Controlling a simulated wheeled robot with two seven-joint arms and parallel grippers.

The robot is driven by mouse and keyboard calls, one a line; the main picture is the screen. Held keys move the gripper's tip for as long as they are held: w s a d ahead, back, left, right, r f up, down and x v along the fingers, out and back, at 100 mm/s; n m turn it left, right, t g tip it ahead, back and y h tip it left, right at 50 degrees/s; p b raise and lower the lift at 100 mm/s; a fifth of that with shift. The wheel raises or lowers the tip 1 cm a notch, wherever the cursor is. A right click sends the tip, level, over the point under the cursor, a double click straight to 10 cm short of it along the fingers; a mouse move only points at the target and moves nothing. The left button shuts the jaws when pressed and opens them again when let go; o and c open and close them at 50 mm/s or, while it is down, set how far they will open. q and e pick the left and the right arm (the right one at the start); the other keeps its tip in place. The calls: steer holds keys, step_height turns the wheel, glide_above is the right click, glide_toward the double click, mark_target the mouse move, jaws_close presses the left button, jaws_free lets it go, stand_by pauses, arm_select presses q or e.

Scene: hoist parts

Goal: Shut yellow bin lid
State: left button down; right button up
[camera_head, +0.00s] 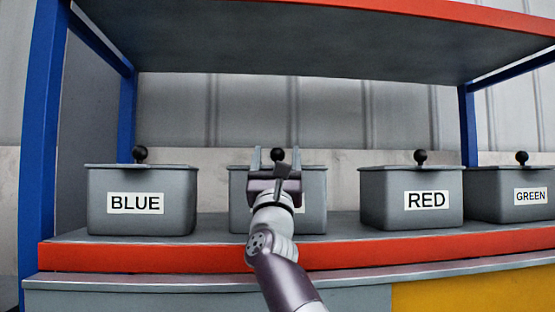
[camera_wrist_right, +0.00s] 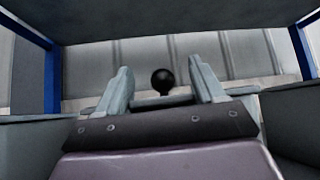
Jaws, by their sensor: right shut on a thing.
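A grey bin (camera_head: 313,187) stands on the shelf, second from the left, with my right arm in front of it. Its label is almost wholly hidden, so I cannot read its name. My right gripper (camera_head: 270,160) is in front of the bin's top edge, fingers pointing to the back. How the lid lies is largely hidden. My left gripper is out of view.
The BLUE bin (camera_head: 140,218) stands to the left; the RED bin (camera_head: 410,219) and GREEN bin (camera_head: 505,212) stand to the right. An upper shelf (camera_head: 300,45) hangs above, with blue posts (camera_head: 42,150) at the sides. Bare shelf lies between the bins.

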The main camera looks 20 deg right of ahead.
steer(key=shift+w+f, duration=0.15)
steer(key=shift+f, duration=0.05)
steer(key=o, duration=1.4)
steer(key=b+v, duration=0.5)
steer(key=v, duration=0.1)
steer(key=shift+f, duration=0.15)
steer(key=b+v, duration=0.1)
steer(key=v, duration=0.5)
steer(key=shift+s+a+b, duration=0.1)
steer(key=shift+s+b, duration=0.2)
